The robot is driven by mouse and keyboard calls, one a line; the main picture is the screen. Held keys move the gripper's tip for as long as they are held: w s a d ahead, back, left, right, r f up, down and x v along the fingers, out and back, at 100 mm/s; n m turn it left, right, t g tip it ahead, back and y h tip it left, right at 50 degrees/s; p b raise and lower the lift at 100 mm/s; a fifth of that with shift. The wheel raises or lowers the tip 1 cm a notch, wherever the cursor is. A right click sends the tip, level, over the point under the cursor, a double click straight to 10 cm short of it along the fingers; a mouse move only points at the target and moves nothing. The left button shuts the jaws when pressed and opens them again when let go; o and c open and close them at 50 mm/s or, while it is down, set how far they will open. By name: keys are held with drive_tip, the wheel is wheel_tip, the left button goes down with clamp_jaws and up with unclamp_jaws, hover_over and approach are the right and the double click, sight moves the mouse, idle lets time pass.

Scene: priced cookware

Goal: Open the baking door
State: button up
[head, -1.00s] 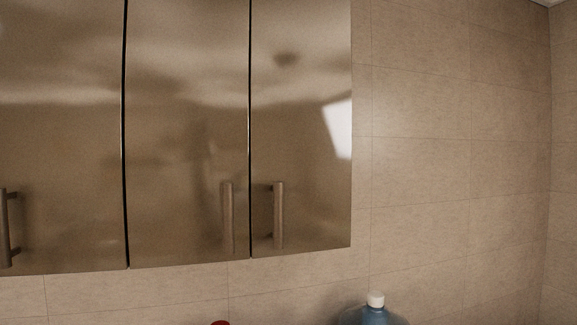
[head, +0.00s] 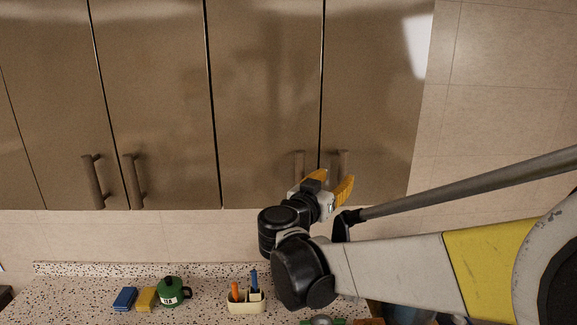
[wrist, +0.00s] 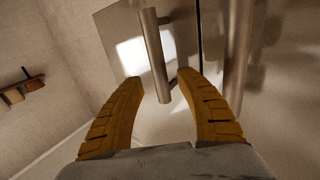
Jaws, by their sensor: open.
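A row of shiny brown cabinet doors hangs on the wall; no label tells me which one is the baking door. The rightmost door (head: 372,95) has a vertical bar handle (head: 343,163). The door beside it (head: 265,95) has its own bar handle (head: 299,165). All the doors look shut. My gripper (head: 331,181), with orange fingers, is open just below these two handles in the head view. In the wrist view, the rightmost door's handle (wrist: 154,55) appears between my open fingertips (wrist: 160,78). The neighbouring handle (wrist: 238,45) lies to the right, outside the fingers. I cannot tell the remaining depth.
Two more handles (head: 93,180) (head: 134,180) are farther left. Below, a speckled counter (head: 75,290) carries a blue sponge (head: 125,298), a yellow sponge (head: 146,298), a green kettle (head: 173,291) and a utensil caddy (head: 246,302). Bare tiled wall (head: 500,90) is right of the doors.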

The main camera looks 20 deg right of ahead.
sight(341, 173)
drive_tip(key=x, duration=0.5)
drive_tip(key=shift+w+d+p, duration=0.1)
drive_tip(key=shift+d+p, duration=0.05)
drive_tip(key=shift+p, duration=0.2)
clamp_jaws()
